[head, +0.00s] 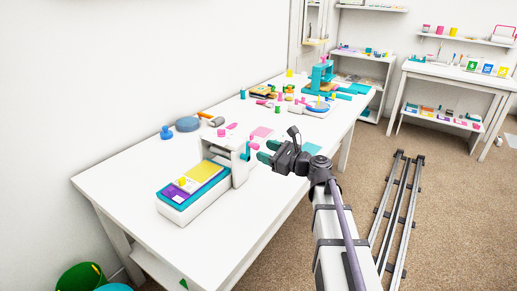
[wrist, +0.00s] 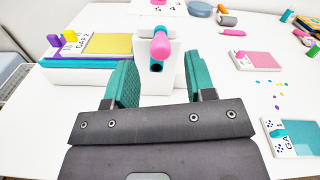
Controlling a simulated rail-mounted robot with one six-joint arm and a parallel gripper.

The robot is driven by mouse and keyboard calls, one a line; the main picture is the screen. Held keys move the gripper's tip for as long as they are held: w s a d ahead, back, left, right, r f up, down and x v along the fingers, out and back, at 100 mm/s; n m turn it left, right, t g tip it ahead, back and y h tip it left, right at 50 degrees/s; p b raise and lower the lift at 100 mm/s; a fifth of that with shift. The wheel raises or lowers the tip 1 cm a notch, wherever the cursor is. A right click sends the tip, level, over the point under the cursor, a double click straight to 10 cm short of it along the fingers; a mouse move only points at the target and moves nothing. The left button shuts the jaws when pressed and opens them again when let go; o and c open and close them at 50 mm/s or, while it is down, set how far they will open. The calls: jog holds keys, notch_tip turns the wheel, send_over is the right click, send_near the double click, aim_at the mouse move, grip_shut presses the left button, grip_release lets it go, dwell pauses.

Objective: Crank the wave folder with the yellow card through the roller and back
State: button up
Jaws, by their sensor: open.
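The wave folder is a white arch (head: 214,146) over a long white base with a teal and purple bed (head: 177,198). The yellow card (head: 206,171) lies flat on the bed in front of the arch; it also shows in the wrist view (wrist: 108,43). A teal crank (head: 245,153) with a pink knob (wrist: 160,46) sits on the side of the arch facing me. My gripper (head: 269,151) is open and empty, its teal fingers pointing at the crank. In the wrist view the knob appears between the fingers, ahead of them.
Purple and yellow pegs (wrist: 62,42) stand at the bed's near end. A pink card tray (wrist: 257,61) and a card tray with a teal piece (wrist: 293,137) lie right of the folder. A teal press (head: 321,78) stands farther back. The table's front edge is clear.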

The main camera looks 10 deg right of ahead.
aim_at(253, 145)
jog(key=w+a+n, duration=0.1)
jog(key=n, duration=1)
jog(key=w+a+n, duration=0.2)
jog(key=n, duration=0.8)
jog(key=w+a+n, duration=0.1)
jog(key=w+n, duration=0.1)
jog(key=n, duration=0.9)
jog(key=shift+w+a+r+n, duration=0.1)
jog(key=shift+a+r+n, duration=0.05)
jog(key=shift+a+n, duration=0.2)
jog(key=c, duration=0.9)
